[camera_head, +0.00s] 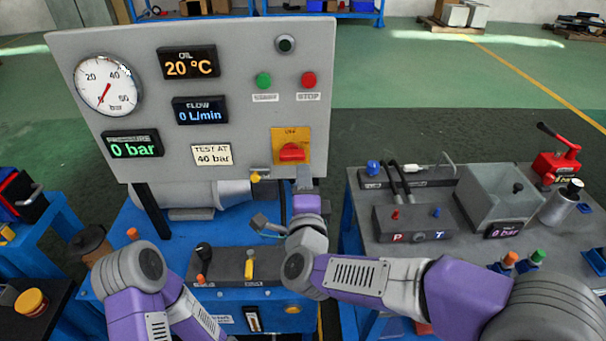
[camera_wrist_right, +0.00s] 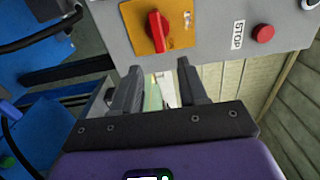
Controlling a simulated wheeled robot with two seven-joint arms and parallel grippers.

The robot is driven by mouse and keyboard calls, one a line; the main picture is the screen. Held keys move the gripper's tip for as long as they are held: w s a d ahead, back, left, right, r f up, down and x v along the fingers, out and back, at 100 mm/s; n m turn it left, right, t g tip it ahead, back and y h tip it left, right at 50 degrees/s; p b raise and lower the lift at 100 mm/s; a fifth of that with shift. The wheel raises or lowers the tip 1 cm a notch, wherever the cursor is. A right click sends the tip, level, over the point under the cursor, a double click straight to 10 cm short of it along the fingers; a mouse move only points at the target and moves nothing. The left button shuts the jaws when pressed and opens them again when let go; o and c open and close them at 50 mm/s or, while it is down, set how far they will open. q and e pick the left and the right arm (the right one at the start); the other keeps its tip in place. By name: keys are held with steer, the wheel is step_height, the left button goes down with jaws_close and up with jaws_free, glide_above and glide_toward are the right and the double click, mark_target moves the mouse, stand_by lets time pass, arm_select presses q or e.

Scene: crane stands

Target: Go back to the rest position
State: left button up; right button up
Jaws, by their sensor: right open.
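My right gripper (camera_head: 304,180) is raised in front of the lower right edge of the grey panel (camera_head: 235,130), just below the red rotary switch (camera_head: 291,153) on its yellow plate. In the right wrist view, the right gripper (camera_wrist_right: 159,68) has its two dark fingers apart with nothing held between them. The red switch (camera_wrist_right: 158,31) shows just beyond the fingertips; I cannot tell if they touch the panel. My left arm shows at the lower left, but its gripper is not in view.
The blue bench (camera_head: 135,215) carries the panel, a black lever (camera_head: 203,250) and a yellow lever (camera_head: 249,265). To the right, a grey-topped bench (camera_head: 350,215) holds a tank (camera_head: 500,195), a P/T block (camera_head: 413,225) and a red hand lever (camera_head: 557,155). Green floor lies behind.

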steer(key=shift+f, duration=0.1)
steer(key=s+d+f+n+g+y+p, duration=0.1)
steer(key=d+f+n+g+p, duration=0.15)
steer(key=f, duration=0.65)
steer(key=s+d+f+n+g+p, duration=0.1)
steer(key=f+n+g, duration=0.25)
steer(key=f, duration=0.55)
steer(key=s+d+f+n+g+y+p, duration=0.1)
steer(key=f+n+g+p, duration=0.2)
steer(key=f, duration=0.7)
steer(key=s+d+f+n+g+y+p, duration=0.1)
steer(key=s+f+n+g, duration=0.2)
steer(key=s+f, duration=0.3)
steer(key=s+d+f+n+g+y+p, duration=0.1)
steer(key=s+f+n+g, duration=0.2)
steer(key=s, duration=1.1)
step_height(320, 180, down, 4)
steer(key=g, duration=0.2)
steer(key=shift+d+n+g, duration=0.3)
steer(key=shift+d, duration=0.05)
steer(key=shift+w, duration=0.1)
